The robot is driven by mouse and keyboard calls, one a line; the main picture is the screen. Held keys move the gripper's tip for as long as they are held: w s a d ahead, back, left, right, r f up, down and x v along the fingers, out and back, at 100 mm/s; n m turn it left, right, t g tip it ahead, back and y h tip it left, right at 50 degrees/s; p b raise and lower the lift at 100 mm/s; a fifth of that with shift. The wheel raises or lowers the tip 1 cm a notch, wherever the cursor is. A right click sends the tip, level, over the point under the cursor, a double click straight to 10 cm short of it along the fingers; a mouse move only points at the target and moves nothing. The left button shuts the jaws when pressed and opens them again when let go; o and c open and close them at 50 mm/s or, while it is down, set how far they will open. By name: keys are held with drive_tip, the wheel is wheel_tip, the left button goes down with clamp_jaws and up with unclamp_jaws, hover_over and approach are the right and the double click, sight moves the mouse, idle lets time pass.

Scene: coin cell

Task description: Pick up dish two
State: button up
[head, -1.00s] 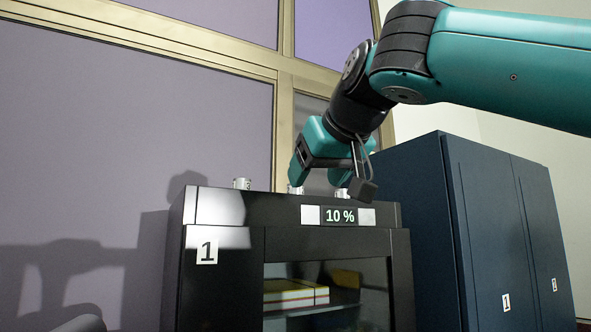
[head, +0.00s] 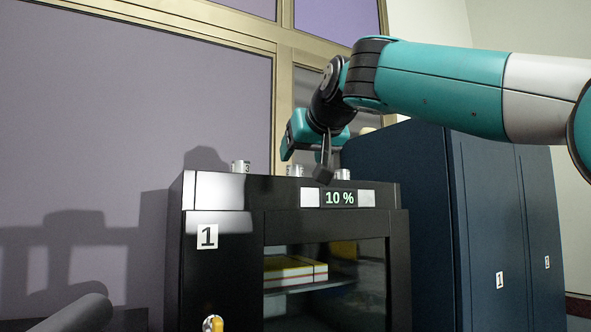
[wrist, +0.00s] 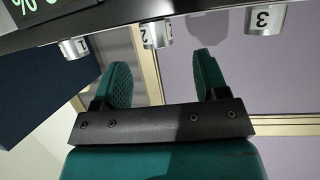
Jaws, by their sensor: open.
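Dish two (head: 296,170) is a small metal cylinder on top of the black cabinet, in the middle of a row of three. In the wrist view, dish two (wrist: 157,35) shows its "2" and lies just beyond the gap between the fingertips. My gripper (head: 308,155) is above and close to it in the head view. The wrist view shows my gripper (wrist: 163,62) open and empty, its two teal fingers apart. Dish three (head: 241,167) stands to the left and dish one (head: 343,174) to the right in the head view.
The black cabinet (head: 228,281) has a "10 %" display (head: 339,198) and a glass front with yellow items inside. A dark blue cabinet (head: 478,220) stands to the right. A window wall (head: 120,110) rises behind.

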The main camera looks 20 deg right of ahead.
sight(295, 173)
drive_tip(key=p+x, duration=0.3)
drive_tip(key=x, duration=0.1)
drive_tip(key=shift+w+d+r, duration=0.15)
drive_tip(key=shift+w, duration=0.15)
drive_tip(key=shift+w+f, duration=0.3)
drive_tip(key=c, duration=1)
